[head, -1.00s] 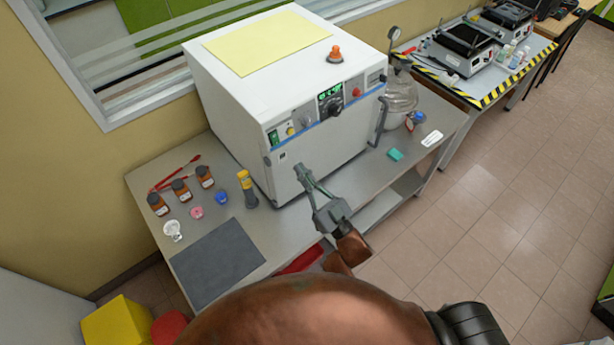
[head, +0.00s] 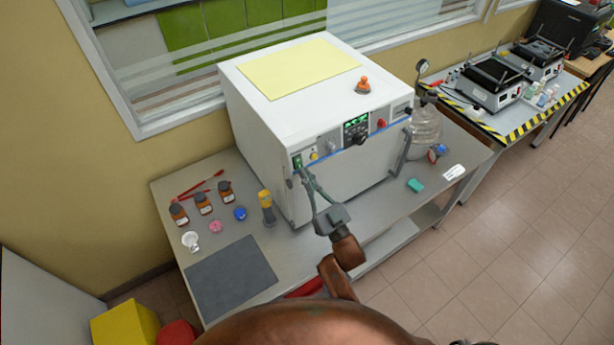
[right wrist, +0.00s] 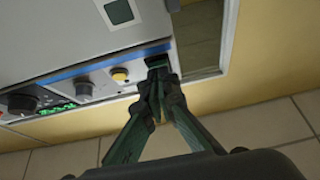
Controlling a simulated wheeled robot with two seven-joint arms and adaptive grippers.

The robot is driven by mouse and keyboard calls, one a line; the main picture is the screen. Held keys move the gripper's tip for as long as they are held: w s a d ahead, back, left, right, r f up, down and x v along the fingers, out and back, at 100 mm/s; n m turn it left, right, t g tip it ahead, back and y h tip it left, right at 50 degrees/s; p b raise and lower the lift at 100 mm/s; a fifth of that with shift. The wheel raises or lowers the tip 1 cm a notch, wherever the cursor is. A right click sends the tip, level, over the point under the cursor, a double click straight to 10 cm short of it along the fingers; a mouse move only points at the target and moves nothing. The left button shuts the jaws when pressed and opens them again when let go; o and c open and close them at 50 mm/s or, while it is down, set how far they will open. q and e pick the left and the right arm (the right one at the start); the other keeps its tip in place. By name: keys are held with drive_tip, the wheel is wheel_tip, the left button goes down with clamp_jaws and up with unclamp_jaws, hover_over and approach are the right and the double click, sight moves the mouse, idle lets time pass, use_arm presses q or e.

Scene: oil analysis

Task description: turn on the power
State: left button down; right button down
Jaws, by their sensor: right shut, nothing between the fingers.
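The white oven-like machine (head: 330,170) stands on the grey bench, with a control strip along its upper front. A green power switch (head: 297,161) is at the left end of the strip, beside a yellow button (head: 313,156). My right gripper (head: 307,173) is shut and empty, its tips at the switch. In the right wrist view my right gripper (right wrist: 157,78) has its tips over the dark switch (right wrist: 158,60) and partly hides it; I cannot tell whether they touch. The yellow button (right wrist: 120,75) is beside them. A green display (head: 356,122) is lit. My left gripper is out of view.
Brown bottles (head: 203,202), a yellow-capped tube (head: 266,207) and small dishes stand on the bench left of the machine. A glass vessel (head: 425,130) stands to its right. An orange-topped knob (head: 363,86) is on the machine's top.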

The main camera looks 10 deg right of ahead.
drive_tip(key=b, duration=0.1)
drive_tip(key=w+t+b, duration=0.1)
drive_tip(key=shift+a+f+b, duration=0.2)
drive_tip(key=shift+f+b, duration=0.05)
drive_tip(key=shift+b, duration=0.1)
drive_tip(key=shift+s+d+r+p, duration=0.1)
drive_tip(key=shift+s+d+p, duration=0.25)
drive_tip(key=shift+s, duration=0.25)
drive_tip(key=b+v, duration=0.2)
drive_tip(key=v, duration=1)
